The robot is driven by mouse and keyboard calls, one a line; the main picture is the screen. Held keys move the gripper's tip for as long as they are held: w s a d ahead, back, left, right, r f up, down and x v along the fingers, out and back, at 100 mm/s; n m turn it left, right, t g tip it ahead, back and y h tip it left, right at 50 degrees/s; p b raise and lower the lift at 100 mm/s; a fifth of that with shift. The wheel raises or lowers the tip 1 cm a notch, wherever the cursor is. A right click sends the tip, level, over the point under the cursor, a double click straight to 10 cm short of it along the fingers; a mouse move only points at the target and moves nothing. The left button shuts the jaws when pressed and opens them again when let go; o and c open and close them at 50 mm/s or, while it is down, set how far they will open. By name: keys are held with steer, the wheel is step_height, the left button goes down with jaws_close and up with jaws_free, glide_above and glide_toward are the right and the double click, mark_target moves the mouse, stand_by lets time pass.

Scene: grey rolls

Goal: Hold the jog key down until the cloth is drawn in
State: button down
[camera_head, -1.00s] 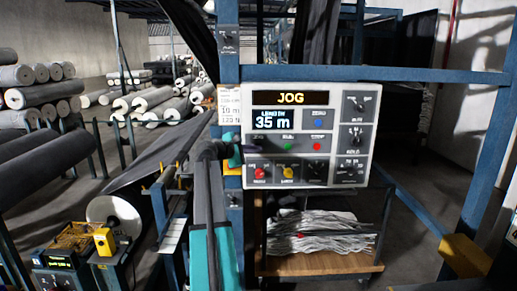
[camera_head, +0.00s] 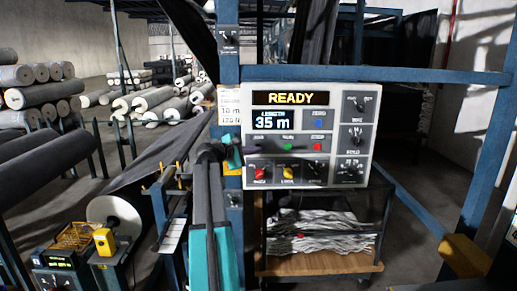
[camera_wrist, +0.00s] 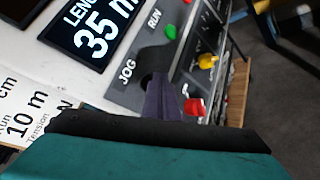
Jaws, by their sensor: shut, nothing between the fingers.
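The control panel (camera_head: 333,120) hangs on the blue frame, its top display (camera_head: 291,98) reading READY and its length display (camera_head: 277,120) 35 m. My gripper (camera_head: 250,152) is shut and empty at the panel's left side. In the wrist view, my gripper's dark fingers (camera_wrist: 163,102) point at the dark area beside the JOG label (camera_wrist: 128,72). The jog key is mostly hidden there; I cannot tell whether the fingertips touch it. Dark cloth (camera_head: 150,162) slopes down left of my arm.
Green (camera_head: 287,147) and red (camera_head: 317,147) buttons sit right of the jog position. Red (camera_head: 259,173) and yellow (camera_head: 288,173) knobs are below. A cart (camera_head: 320,264) with crumpled pale cloth (camera_head: 312,228) stands under the panel. Grey rolls (camera_head: 150,105) lie stacked behind left.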

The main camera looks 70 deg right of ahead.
steer(key=shift+s+a, duration=0.1)
steer(key=shift+a, duration=0.1)
stand_by(0.3)
steer(key=a, duration=0.1)
steer(key=s+a, duration=0.1)
steer(key=a, duration=0.2)
steer(key=shift+s+a+p, duration=0.3)
steer(key=shift+s+p, duration=0.05)
steer(key=shift+s, duration=0.05)
steer(key=shift+w, duration=0.1)
stand_by(0.5)
